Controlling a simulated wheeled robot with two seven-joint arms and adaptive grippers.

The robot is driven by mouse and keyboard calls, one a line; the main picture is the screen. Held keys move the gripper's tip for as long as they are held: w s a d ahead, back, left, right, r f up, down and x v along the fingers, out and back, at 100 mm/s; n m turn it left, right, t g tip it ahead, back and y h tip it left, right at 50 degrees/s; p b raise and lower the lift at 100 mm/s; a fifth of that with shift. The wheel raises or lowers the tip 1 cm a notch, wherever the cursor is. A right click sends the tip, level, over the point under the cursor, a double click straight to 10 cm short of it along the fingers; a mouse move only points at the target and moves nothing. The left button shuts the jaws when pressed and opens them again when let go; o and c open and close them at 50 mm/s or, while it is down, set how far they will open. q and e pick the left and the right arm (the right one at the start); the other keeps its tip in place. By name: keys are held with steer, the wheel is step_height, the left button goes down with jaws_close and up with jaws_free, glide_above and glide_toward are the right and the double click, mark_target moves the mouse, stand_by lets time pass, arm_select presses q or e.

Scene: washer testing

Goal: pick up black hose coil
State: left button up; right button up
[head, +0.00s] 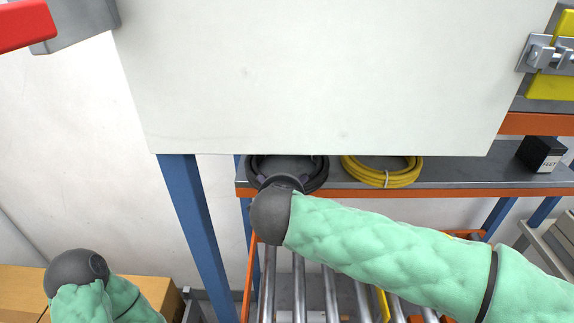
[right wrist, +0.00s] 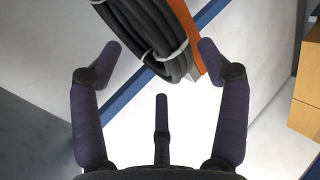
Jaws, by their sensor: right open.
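The black hose coil (head: 322,172) lies on the grey shelf, partly hidden by my right gripper and the white panel above. It also shows in the right wrist view (right wrist: 148,35), bound with pale ties, at the top between the finger tips. My right gripper (head: 284,177) is in front of the coil. In the right wrist view the gripper (right wrist: 160,62) is open, with two fingers apart on either side of the coil's near end and a third finger below. Nothing is gripped. My left arm shows at lower left in the head view; its fingers are not visible.
A yellow hose coil (head: 402,181) lies to the right on the same orange-edged shelf (head: 462,178). A large white panel (head: 320,80) overhangs the shelf. A black box (head: 540,155) stands at the right end. Metal rollers (head: 298,290) lie below, and a blue post (head: 190,220) stands left.

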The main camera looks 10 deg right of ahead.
steer(key=shift+d+b+x, duration=0.1)
steer(key=shift+b+x, duration=0.1)
steer(key=shift+x, duration=1.15)
steer(key=shift+d+b+x, duration=0.15)
steer(key=shift+b+x, duration=0.05)
steer(key=shift+x, duration=1.15)
steer(key=shift+s, duration=0.1)
jaws_close()
steer(key=shift+r, duration=0.2)
